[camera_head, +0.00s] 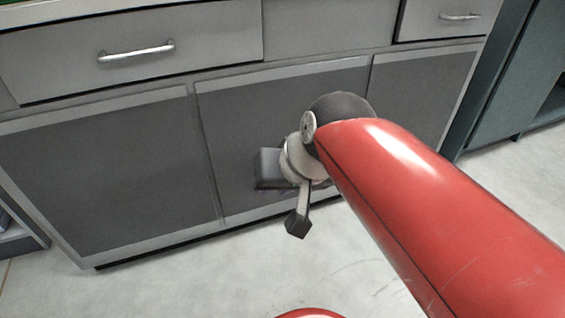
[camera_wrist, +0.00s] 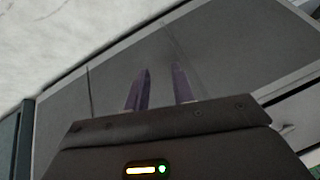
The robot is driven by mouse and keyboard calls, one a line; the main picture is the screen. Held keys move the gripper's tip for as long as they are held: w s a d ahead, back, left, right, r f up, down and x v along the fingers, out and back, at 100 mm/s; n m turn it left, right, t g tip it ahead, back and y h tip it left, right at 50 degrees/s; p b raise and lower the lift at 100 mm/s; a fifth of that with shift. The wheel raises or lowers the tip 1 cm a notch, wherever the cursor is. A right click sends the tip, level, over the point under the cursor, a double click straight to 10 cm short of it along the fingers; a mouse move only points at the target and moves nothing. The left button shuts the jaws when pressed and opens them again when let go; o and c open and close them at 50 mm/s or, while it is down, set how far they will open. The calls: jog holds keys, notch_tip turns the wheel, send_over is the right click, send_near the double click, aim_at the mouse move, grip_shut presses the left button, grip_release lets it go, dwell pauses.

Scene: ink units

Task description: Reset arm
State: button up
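My red arm (camera_head: 430,200) reaches in from the lower right in the head view, toward the front of the grey cabinet (camera_head: 120,180). Its wrist hangs in front of the lower doors, and the fingers cannot be made out in that view. In the wrist view my gripper (camera_wrist: 161,70) shows two dark fingers standing apart, with an empty gap between them. It is open and holds nothing. Behind the fingers is a grey panel of the cabinet. Whether the fingers touch it I cannot tell.
A drawer with a metal handle (camera_head: 136,52) is above the lower doors, and another handle (camera_head: 460,17) is at the upper right. Both drawers are shut. A dark teal unit (camera_head: 500,75) stands at the right. The pale floor (camera_head: 190,285) in front is clear.

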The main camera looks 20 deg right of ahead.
jog(key=s+d+f+n+h, duration=0.1)
jog(key=s+f+n+h, duration=0.1)
jog(key=s+f, duration=0.2)
jog(key=shift+d+f, duration=0.4)
